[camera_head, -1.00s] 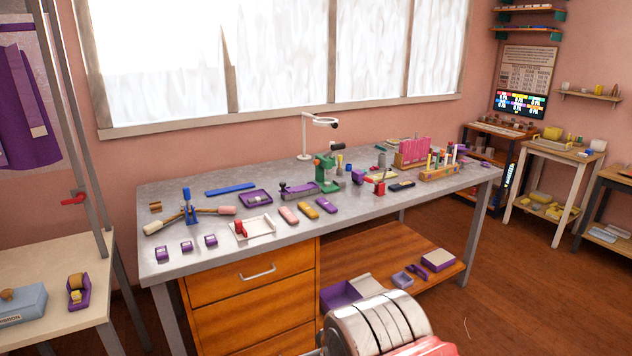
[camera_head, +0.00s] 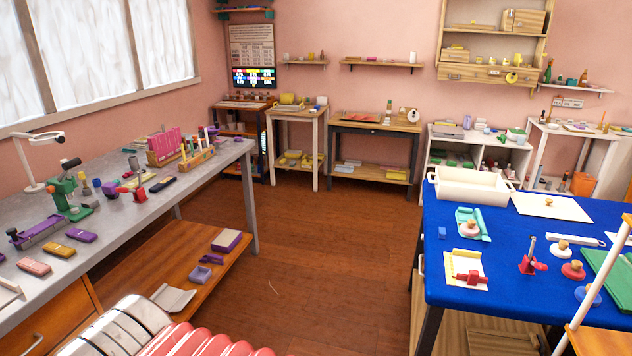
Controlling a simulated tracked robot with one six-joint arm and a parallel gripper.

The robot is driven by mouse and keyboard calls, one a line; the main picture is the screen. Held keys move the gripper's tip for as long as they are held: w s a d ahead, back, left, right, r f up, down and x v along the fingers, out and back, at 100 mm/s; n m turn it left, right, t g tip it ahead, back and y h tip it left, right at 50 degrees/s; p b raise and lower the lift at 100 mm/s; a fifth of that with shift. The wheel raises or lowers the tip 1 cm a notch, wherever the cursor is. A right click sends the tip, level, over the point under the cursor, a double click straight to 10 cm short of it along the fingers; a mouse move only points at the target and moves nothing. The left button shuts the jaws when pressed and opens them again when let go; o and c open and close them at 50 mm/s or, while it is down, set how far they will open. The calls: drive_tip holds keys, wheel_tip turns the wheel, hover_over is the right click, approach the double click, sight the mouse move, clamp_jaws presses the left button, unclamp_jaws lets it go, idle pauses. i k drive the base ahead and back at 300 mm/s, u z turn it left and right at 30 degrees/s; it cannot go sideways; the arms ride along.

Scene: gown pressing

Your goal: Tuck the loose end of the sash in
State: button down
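I see no sash and no gown in the head camera view now. My gripper is not in view. Ribbed silver and red parts at the bottom edge look like my own arm, and they hide some of the floor and the lower shelf.
A grey metal workbench (camera_head: 128,222) with tools runs along the left. A blue-covered table (camera_head: 480,274) with a white tray (camera_head: 470,190) stands at the right. Small tables and shelves line the back wall.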

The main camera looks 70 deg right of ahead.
sight(464, 213)
drive_tip(key=z, duration=2.4)
drive_tip(key=i, duration=2.7)
drive_tip(key=z, duration=0.05)
